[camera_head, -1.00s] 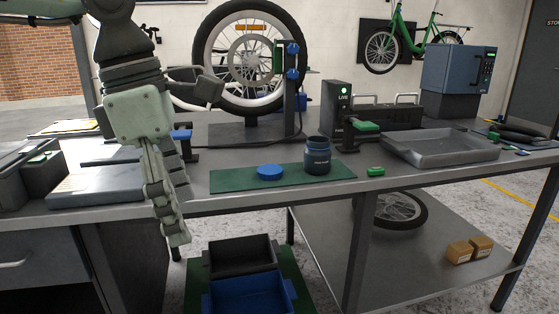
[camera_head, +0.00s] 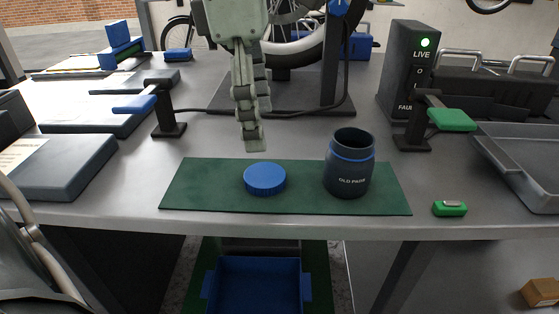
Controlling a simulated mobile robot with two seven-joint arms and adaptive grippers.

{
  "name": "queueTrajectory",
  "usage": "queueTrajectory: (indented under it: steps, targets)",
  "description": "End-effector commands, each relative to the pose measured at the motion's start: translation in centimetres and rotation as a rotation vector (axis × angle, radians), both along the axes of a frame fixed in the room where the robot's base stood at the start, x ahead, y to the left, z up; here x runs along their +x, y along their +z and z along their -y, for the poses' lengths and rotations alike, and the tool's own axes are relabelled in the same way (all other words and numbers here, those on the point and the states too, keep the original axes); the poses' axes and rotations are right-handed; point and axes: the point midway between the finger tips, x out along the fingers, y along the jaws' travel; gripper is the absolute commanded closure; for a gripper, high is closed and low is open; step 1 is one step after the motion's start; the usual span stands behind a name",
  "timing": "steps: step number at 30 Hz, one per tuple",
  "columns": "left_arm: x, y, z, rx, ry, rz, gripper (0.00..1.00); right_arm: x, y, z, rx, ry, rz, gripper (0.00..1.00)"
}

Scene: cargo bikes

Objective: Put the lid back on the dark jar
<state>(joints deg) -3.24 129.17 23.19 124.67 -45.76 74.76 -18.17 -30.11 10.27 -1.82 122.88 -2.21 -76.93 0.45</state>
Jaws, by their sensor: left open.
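The dark jar (camera_head: 348,172) stands upright and open on the right part of a green mat (camera_head: 304,195). It has a blue ring near its top and the words "OLD PADS". The blue lid (camera_head: 264,179) lies flat on the mat, to the left of the jar and apart from it. My left gripper (camera_head: 254,142) hangs pointing down, above and just behind the lid in the picture, not touching it. It is open and holds nothing; its fingers line up edge-on, so the gap hardly shows. My right gripper is not in view.
A small green device (camera_head: 450,208) lies right of the mat. A grey tray (camera_head: 515,165) and a black box with a green light (camera_head: 408,70) stand at the right. A green-paddled stand (camera_head: 451,119) is behind the jar; a blue-paddled one (camera_head: 135,104) is at the left.

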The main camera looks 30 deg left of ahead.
Motion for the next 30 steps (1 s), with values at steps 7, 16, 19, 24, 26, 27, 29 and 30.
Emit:
queueTrajectory:
  steps: [7, 16, 19, 24, 26, 27, 29, 30]
  targets:
    - [0.0, -0.1, 0.0, 0.0, 0.0, 0.0, 0.22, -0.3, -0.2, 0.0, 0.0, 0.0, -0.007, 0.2]
    - [0.1, -2.7, 0.2, 0.0, 0.0, -0.001, 0.22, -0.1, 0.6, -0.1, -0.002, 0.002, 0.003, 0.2]
    - [0.1, -2.6, 0.2, 0.0, 0.0, 0.0, 0.22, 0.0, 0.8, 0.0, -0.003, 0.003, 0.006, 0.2]
    - [0.1, -2.8, 0.2, -0.001, 0.0, -0.001, 0.22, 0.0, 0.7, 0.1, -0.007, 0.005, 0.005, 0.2]
    - [0.0, -3.4, 0.3, -0.001, 0.0, -0.003, 0.22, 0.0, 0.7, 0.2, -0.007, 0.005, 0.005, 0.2]
    - [-0.1, -3.9, 0.3, -0.001, 0.0, -0.004, 0.22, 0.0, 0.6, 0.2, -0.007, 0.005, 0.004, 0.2]
    - [-0.1, -4.9, 0.2, 0.0, 0.0, -0.004, 0.22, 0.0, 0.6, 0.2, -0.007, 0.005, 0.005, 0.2]
    - [-0.2, -5.5, 0.2, 0.0, 0.0, -0.004, 0.22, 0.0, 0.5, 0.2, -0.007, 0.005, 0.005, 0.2]
